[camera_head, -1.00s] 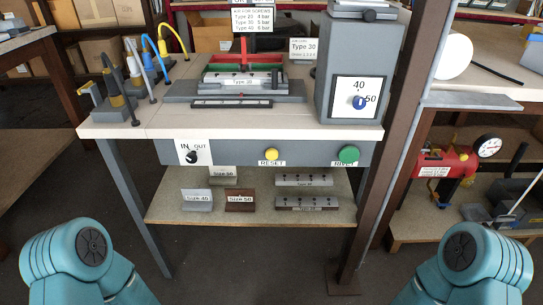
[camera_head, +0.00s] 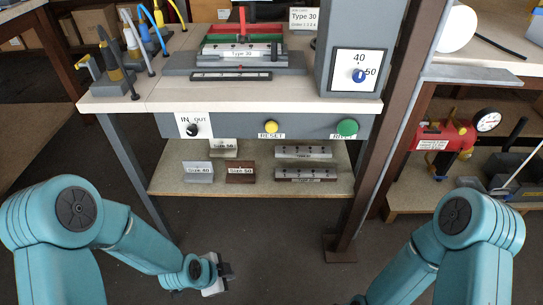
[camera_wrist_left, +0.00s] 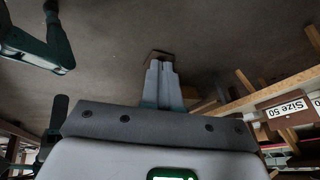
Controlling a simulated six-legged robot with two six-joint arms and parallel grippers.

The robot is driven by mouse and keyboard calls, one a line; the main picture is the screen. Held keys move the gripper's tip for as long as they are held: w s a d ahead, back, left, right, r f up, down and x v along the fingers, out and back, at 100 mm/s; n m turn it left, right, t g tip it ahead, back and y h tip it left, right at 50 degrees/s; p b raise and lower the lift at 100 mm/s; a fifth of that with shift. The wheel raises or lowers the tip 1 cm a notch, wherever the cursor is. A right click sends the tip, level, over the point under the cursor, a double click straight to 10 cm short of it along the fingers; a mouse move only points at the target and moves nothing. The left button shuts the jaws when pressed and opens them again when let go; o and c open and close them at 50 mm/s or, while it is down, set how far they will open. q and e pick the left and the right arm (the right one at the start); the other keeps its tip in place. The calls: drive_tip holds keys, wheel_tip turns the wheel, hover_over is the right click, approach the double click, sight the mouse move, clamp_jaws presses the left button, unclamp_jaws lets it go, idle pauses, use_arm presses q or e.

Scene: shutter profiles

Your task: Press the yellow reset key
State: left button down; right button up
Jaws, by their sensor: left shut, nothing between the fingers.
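The yellow reset key (camera_head: 271,127) is a round button on the grey front panel (camera_head: 235,126) of the bench, above a label reading RESET. My left gripper (camera_head: 229,270) is low in front of the bench, well below the key and to its left, apart from everything. In the left wrist view its fingers (camera_wrist_left: 161,72) are shut together with nothing between them. The key does not show in that view. My right arm comes in at the lower right, and its gripper cannot be made out.
A green button (camera_head: 347,128) sits right of the key, and an IN/OUT switch (camera_head: 192,129) left. The benchtop (camera_head: 140,100) overhangs the panel. Below is a shelf (camera_head: 260,184) with labelled blocks. A brown post (camera_head: 388,130) stands at the right. The floor space in front is clear.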

sight(271, 126)
use_arm(q)
drive_tip(key=w+d+r+m+t+h+p, duration=0.1)
drive_tip(key=w+d+r+m+t+p, duration=0.1)
drive_tip(key=r, duration=0.8)
drive_tip(key=w+d+r+m+t+p, duration=0.2)
drive_tip(key=w+d+r+m, duration=0.2)
drive_tip(key=r, duration=0.7)
drive_tip(key=w+d+r+m+t+h+p, duration=0.1)
drive_tip(key=w+d+r, duration=0.3)
drive_tip(key=r, duration=0.6)
drive_tip(key=shift+w+d+r+m+t+h+p, duration=0.35)
drive_tip(key=shift+d+m+p, duration=0.25)
drive_tip(key=shift+m, duration=0.3)
drive_tip(key=shift+w, duration=0.1)
drive_tip(key=w+p, duration=0.4)
drive_tip(key=w, duration=0.4)
drive_tip(key=shift+w+p, duration=0.3)
drive_tip(key=shift+p, duration=0.05)
drive_tip(key=shift+w, duration=0.15)
drive_tip(key=shift+w, duration=0.3)
